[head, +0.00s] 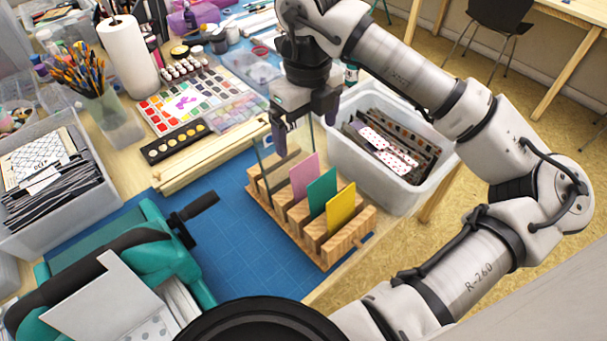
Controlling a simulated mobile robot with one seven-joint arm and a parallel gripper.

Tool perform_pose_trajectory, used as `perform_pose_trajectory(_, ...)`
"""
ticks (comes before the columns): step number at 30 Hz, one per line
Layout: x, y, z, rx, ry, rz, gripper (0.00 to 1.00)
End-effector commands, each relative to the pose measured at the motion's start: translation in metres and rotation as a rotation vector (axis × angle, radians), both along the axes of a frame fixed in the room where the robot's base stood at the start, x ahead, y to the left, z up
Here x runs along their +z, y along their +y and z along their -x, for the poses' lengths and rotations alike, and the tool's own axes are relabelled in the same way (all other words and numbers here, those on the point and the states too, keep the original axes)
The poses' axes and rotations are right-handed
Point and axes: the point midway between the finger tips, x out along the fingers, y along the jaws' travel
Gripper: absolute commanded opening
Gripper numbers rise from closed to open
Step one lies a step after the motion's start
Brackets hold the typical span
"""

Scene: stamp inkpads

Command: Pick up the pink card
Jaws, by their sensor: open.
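The pink card (304,177) stands upright in a slot of the wooden rack (335,247). A green card (322,192) and a yellow card (341,209) stand in the slots in front of it, towards the lower right. My gripper (299,132) is open above the back end of the rack, up and slightly left of the pink card. Its fingers point down and are apart from the card. A clear upright pane (267,156) stands at the rack's back end. The lower edge of the pink card is hidden in the rack.
A white bin (403,191) of patterned cards stands close to the rack's right. Wooden strips (213,160) lie behind left, with paint palettes beyond. A teal machine with a black handle (196,208) stands left. The blue mat (228,237) is bare left of the rack.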

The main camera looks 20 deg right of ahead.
Motion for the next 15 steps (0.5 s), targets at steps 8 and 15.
perform_pose_trajectory(8,-0.051,0.001,0.0,0.001,0.001,-0.004,0.94)
perform_pose_trajectory(15,-0.068,0.001,0.0,0.001,0.001,-0.003,0.94)
